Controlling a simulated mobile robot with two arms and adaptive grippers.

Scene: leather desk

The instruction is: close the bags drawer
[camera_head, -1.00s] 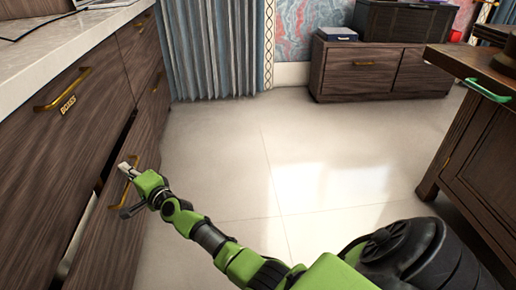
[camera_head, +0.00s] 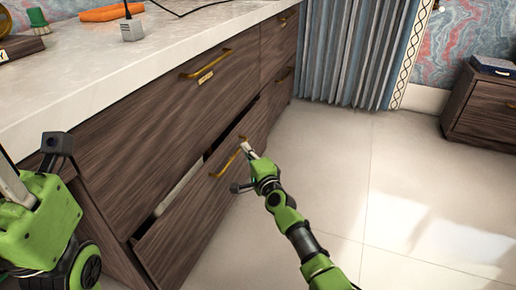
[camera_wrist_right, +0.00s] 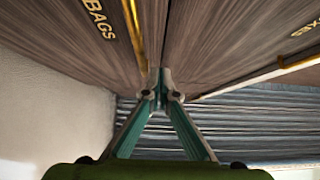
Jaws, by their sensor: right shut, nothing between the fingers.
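The bags drawer (camera_head: 190,222) is the lower brown wood drawer in the head view, standing slightly open with a narrow gap along its top. Its gold handle (camera_head: 228,161) is on the front. The "BAGS" label (camera_wrist_right: 100,18) and the handle (camera_wrist_right: 135,35) show in the right wrist view. My right gripper (camera_head: 246,149) is shut and empty, its tips close to the drawer front near the handle's far end; contact is unclear. Its closed fingers (camera_wrist_right: 160,85) also show in the wrist view. My left gripper (camera_head: 12,185) is cut off at the left edge; its jaws cannot be made out.
The upper boxes drawer (camera_head: 150,120) looks shut. Its handle (camera_head: 205,64) juts out above my right gripper. The pale countertop (camera_head: 190,32) holds several small items. The tiled floor (camera_head: 335,185) right of the drawers is clear. Blue curtains (camera_head: 355,50) hang beyond.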

